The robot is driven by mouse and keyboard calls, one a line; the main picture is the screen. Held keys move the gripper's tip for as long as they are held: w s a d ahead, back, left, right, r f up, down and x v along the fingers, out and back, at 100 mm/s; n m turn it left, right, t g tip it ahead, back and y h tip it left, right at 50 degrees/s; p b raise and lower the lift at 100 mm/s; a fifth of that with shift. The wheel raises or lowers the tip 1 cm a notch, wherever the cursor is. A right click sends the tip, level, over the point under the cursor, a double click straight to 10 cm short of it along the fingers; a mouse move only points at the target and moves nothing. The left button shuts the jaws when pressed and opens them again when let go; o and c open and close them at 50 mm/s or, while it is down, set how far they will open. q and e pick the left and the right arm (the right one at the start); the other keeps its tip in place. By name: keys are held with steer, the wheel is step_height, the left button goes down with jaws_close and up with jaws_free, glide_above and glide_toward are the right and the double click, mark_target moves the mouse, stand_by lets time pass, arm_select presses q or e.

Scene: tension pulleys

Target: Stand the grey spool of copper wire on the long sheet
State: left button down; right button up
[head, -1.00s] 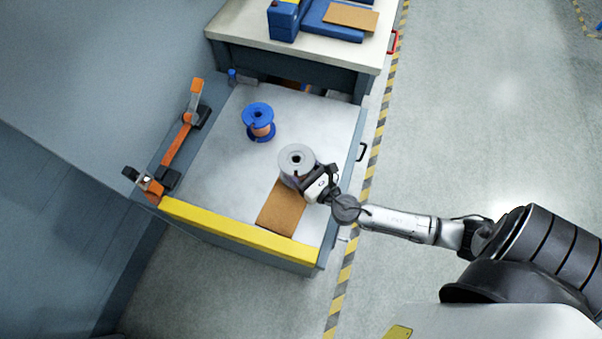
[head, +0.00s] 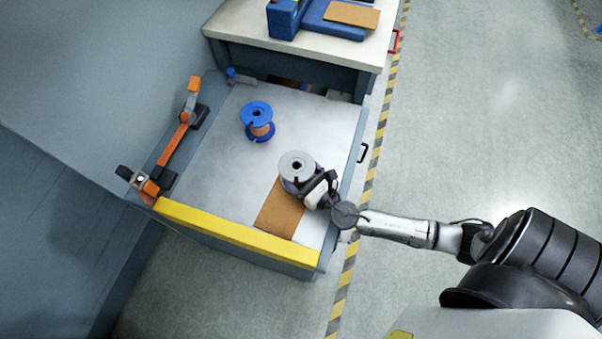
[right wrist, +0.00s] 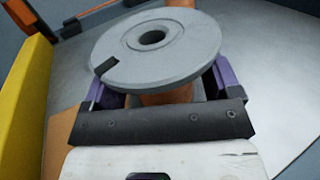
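The grey spool of copper wire (head: 297,165) is upright at the far end of the long brown sheet (head: 279,210) on the workbench. Its grey top flange (right wrist: 157,45) and part of the copper core show in the right wrist view. My right gripper (head: 308,187) has its purple fingers on both sides of the spool below the top flange and appears shut on it. The fingertips are hidden under the flange. I cannot tell whether the spool's base touches the sheet. My left gripper is not in view.
A blue spool of copper wire (head: 257,120) stands farther back on the bench. An orange clamp (head: 180,135) lies along the left edge. A yellow bar (head: 235,232) runs along the front edge. Another bench (head: 230,22) stands behind. The bench's left middle is clear.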

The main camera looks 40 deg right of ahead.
steer(key=shift+o, duration=0.5)
steer(key=shift+r, duration=0.1)
steer(key=shift+s, duration=0.2)
steer(key=s, duration=1.1)
steer(key=shift+s+a, duration=0.15)
steer(key=shift+s, duration=0.2)
